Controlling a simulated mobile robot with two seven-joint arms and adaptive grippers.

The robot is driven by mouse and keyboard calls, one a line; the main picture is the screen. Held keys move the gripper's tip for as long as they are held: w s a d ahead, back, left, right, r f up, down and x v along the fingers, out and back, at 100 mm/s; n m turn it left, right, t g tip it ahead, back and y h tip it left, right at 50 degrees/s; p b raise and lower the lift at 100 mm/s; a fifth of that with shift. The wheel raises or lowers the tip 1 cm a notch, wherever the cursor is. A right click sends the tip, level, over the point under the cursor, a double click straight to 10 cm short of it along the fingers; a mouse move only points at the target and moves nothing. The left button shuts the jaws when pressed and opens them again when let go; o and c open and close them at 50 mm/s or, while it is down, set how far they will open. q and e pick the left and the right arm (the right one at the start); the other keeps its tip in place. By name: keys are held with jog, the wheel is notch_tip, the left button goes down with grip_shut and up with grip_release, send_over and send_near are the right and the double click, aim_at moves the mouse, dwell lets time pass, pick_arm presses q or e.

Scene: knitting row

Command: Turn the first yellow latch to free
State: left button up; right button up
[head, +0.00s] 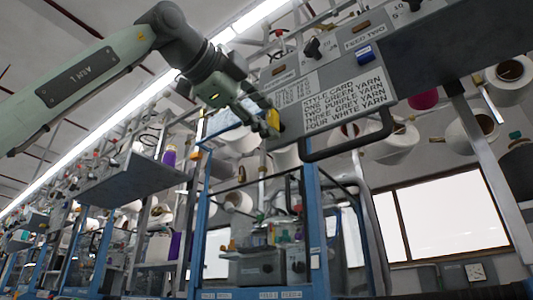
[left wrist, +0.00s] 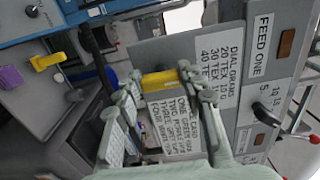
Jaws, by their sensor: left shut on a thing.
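My left gripper (head: 266,124) is at the left end of the grey panel with the style card (head: 345,95). It is shut on a yellow latch (head: 273,118), which sticks out at the panel's edge. In the left wrist view the yellow latch (left wrist: 160,80) lies crosswise between the fingers of my left gripper (left wrist: 158,88). The fingers hide its ends. The panel (left wrist: 150,52) and the partly covered style card (left wrist: 180,125) lie behind it. My right gripper is in neither view.
A black bar handle (head: 350,146) runs below the panel. A second yellow piece (left wrist: 47,61) and a purple block (left wrist: 10,77) show at the left of the wrist view. A "FEED ONE" label (left wrist: 260,45) is to the right. Yarn cones (head: 470,130) hang at the right.

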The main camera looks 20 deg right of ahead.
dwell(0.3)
pick_arm(q)
jog(key=o, duration=1.2)
jog(key=shift+c, duration=0.2)
jog(key=shift+a, duration=0.1)
jog(key=v, duration=1.2)
